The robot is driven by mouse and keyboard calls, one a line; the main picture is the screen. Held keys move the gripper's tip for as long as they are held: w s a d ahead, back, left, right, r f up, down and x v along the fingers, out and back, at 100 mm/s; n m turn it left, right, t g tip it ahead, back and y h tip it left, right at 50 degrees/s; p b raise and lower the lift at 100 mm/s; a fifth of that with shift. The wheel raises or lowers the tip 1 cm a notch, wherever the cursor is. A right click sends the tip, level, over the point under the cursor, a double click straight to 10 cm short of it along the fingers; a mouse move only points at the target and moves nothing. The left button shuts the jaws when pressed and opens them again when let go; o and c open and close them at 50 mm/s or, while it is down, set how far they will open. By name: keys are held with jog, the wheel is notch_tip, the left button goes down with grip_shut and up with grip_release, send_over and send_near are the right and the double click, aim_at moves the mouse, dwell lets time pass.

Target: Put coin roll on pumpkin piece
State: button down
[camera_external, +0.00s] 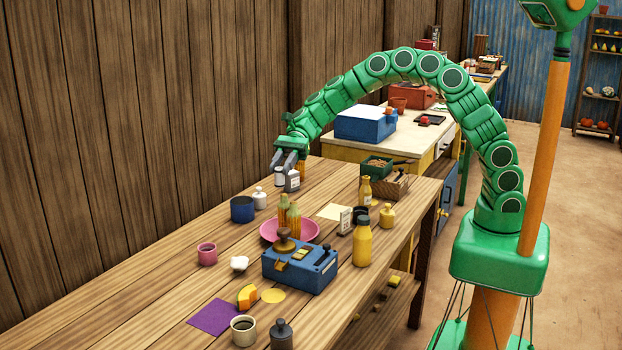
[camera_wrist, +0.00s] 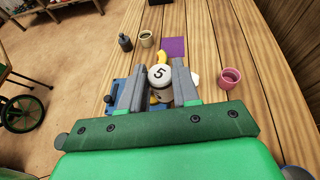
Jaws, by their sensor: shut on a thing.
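My gripper (camera_external: 286,181) is high over the far part of the wooden table, at the back left of the arm. In the wrist view my gripper (camera_wrist: 160,84) is shut on the coin roll (camera_wrist: 160,73), a pale round piece with a dark 5 on its end, held between the two grey fingers. The pumpkin piece (camera_external: 247,296), an orange wedge, lies on the near part of the table beside the purple cloth. In the wrist view the pumpkin piece (camera_wrist: 162,57) shows just beyond the coin roll, which hides part of it.
A blue box with a brass knob (camera_external: 300,269) stands near the pumpkin piece. Around it are a purple cloth (camera_external: 216,317), a yellow disc (camera_external: 273,296), a pale cup (camera_external: 243,330), a dark bottle (camera_external: 281,334), a pink cup (camera_external: 207,254) and a pink plate (camera_external: 268,234). The table's left front is bare.

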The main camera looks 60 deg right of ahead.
jog(key=s+a+n+g+h, duration=0.1)
jog(key=s+a+n+g, duration=0.2)
jog(key=s+a, duration=1.2)
send_over(248, 289)
jog(key=f, duration=1.5)
jog(key=shift+s+d, duration=0.15)
jog(key=shift+d, duration=0.1)
jog(key=shift+a+f, duration=0.15)
jog(key=shift+f, duration=1.65)
jog(key=shift+f, duration=0.15)
jog(key=c, duration=0.8)
grip_release()
